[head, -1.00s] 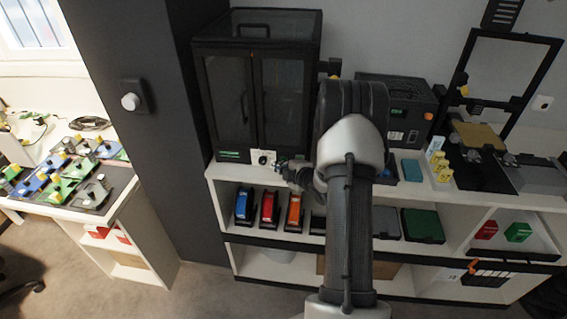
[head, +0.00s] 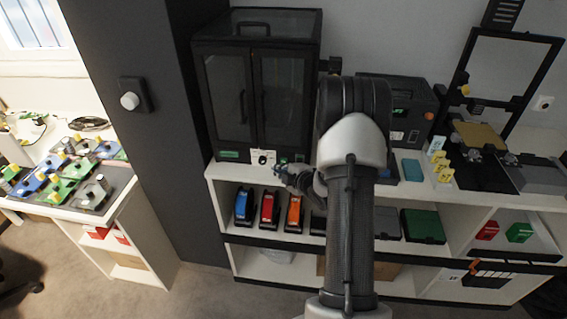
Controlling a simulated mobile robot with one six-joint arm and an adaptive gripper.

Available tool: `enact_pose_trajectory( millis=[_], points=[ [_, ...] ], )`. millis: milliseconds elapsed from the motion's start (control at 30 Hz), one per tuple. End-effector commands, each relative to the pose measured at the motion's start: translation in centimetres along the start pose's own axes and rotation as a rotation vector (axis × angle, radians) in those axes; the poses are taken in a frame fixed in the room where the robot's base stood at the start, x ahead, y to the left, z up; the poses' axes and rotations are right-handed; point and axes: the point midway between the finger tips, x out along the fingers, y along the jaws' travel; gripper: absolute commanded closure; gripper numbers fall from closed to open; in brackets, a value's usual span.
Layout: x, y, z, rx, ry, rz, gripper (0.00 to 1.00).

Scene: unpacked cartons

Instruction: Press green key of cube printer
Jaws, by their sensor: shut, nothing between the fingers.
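The cube printer (head: 257,75) is the black box-shaped enclosure with two glazed doors, standing on the white shelf unit. On the strip below its doors are a green rectangle (head: 229,155) at the left and a white panel with a dark round dial (head: 263,158). A small greenish spot (head: 284,160) shows right of the dial, too small to identify as the green key. My gripper (head: 277,171) is shut and empty, just below and right of the dial, in front of the printer's lower edge. I cannot tell whether it touches the printer.
My arm hides part of the shelf right of the cube printer. A second black machine (head: 410,105) and an open-frame printer (head: 490,130) stand further right. Colored boxes, one of them red (head: 269,209), fill the shelf below. A grey column (head: 150,160) stands left.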

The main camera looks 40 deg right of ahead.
Motion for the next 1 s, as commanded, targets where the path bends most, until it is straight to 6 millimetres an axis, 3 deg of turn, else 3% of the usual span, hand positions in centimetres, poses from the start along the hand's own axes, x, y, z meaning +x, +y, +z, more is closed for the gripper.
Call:
enact_pose_trajectory(
  millis=[167,700,1000],
  points=[
    [-0.1,-0.1,-0.1,0.000,0.001,0.000,1.00],
    [-3.4,-2.5,-2.5,0.000,0.001,0.000,1.00],
    [-3.5,-2.5,-2.6,-0.001,0.001,0.000,1.00]
  ],
)
